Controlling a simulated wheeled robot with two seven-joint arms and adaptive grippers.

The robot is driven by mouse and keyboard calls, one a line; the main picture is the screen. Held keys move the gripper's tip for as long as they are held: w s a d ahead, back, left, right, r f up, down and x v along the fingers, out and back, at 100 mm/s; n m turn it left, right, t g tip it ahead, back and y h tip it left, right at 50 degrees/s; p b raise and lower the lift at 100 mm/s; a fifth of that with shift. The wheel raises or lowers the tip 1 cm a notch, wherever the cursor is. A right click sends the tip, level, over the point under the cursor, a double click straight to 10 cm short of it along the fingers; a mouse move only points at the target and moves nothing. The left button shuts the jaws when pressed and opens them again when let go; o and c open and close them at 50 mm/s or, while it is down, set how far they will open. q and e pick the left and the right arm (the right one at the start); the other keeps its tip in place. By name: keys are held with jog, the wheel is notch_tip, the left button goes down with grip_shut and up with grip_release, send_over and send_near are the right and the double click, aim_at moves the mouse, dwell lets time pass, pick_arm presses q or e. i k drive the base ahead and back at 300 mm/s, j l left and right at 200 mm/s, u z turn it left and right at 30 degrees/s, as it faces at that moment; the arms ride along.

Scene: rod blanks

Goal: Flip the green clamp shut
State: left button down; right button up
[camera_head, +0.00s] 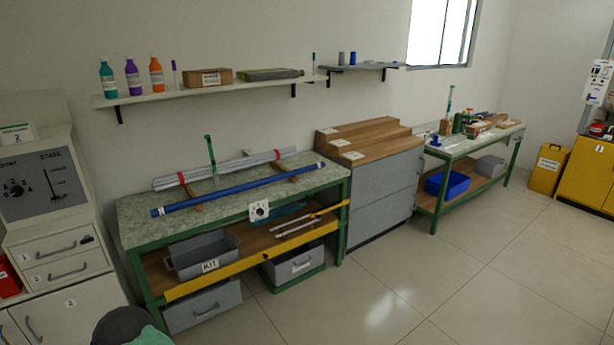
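The green clamp (211,153) is a thin green piece on the near workbench. A long blue rod (240,188) lies in front on brown supports. Neither of my grippers is in view.
The green-framed workbench (135,212) has a lower shelf with a grey KIT bin (205,255) and a yellow front rail. A wooden-topped stepped cabinet (380,190) stands right of it. A wall shelf (210,92) hangs above. Open floor (420,280) lies in front.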

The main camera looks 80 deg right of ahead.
aim_at(207, 137)
jog(key=l+z, duration=0.15)
jog(key=z, duration=0.3)
jog(key=i+l+z, duration=0.1)
jog(key=z, duration=0.4)
jog(key=i+l+z, duration=0.15)
jog(key=z, duration=0.3)
jog(key=i+l+z, duration=0.1)
jog(key=z, duration=0.35)
jog(key=i+l, duration=0.15)
jog(key=i, duration=0.25)
jog(key=i+l, duration=0.2)
jog(key=i, duration=0.25)
jog(key=i+l, duration=0.15)
jog(key=i, duration=0.25)
jog(key=i+l, duration=0.2)
jog(key=i, duration=0.25)
jog(key=z, duration=1.3)
